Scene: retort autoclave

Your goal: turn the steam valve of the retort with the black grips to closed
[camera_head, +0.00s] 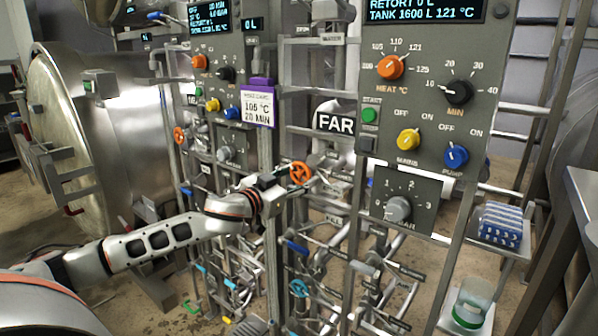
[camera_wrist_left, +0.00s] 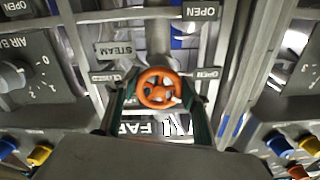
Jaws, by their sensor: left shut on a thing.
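An orange valve handwheel (camera_head: 301,173) stands on the pipework in the middle of the head view. In the left wrist view the orange handwheel (camera_wrist_left: 160,88) sits between the two fingers of my left gripper (camera_wrist_left: 158,98). My left gripper (camera_head: 290,178) comes in from the left and is shut on this wheel. A STEAM label (camera_wrist_left: 115,50) is at the wheel's upper left, and OPEN labels (camera_wrist_left: 200,11) are around it. A second orange handwheel (camera_head: 180,134) is farther left. I cannot tell which retort has black grips. My right gripper is not in view.
A control panel (camera_head: 433,85) with knobs stands at right, and a smaller one (camera_head: 219,75) stands behind at left. Blue (camera_head: 299,288) and other coloured valve handles crowd the pipes below. A round retort door (camera_head: 65,135) is at the left. A jar (camera_head: 469,305) stands on a low shelf.

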